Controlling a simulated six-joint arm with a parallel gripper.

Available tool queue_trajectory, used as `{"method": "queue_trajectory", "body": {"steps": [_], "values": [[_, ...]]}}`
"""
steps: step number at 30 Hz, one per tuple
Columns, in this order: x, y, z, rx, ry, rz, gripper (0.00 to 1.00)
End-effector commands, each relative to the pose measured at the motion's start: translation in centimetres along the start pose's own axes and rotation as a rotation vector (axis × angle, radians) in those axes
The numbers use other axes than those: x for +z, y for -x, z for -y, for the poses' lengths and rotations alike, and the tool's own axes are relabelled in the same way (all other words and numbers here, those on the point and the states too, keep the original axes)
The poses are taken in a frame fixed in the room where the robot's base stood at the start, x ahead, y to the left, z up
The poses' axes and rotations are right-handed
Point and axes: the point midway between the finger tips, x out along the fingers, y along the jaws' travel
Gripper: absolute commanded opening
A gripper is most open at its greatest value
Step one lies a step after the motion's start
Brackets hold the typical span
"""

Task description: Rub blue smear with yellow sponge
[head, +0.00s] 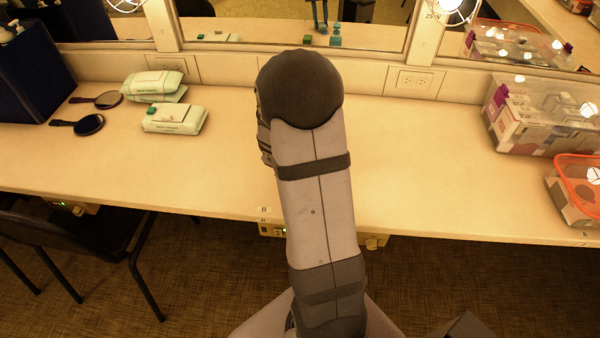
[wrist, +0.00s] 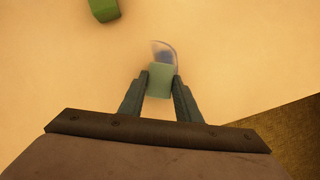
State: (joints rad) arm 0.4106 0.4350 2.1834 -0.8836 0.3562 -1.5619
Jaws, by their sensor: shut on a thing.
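My gripper (wrist: 160,88) is in the wrist view, low over the cream counter. Its two fingers are shut on a pale green block (wrist: 160,77). No clearly yellow sponge shows; I cannot tell whether this block is the sponge. Just beyond the block is a clear, curved-edged patch or piece (wrist: 164,46) with a blue mark (wrist: 164,57) in it, partly hidden by the block. I cannot tell whether the block touches the blue mark. A darker green block (wrist: 103,9) lies on the counter at the top left. In the head view my arm hides the gripper and the held block.
The counter (head: 420,170) is clear right of my arm. Green-and-white packs (head: 173,119) and dark hand mirrors (head: 89,124) lie at the left. A clear bin (head: 540,115) and an orange-rimmed bin (head: 575,190) stand at the right. A wall mirror (head: 290,32) runs along the back.

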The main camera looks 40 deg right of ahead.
Motion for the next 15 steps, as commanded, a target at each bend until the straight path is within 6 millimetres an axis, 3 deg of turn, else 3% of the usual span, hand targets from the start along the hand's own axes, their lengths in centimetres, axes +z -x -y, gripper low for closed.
{"method": "queue_trajectory", "body": {"steps": [7,13,15], "values": [[-2.1,0.7,0.9,-0.001,0.003,-0.001,0.12],[-1.4,0.6,2.7,-0.004,-0.003,-0.001,0.12],[-0.7,0.5,2.2,-0.004,0.0,-0.003,0.12]]}}
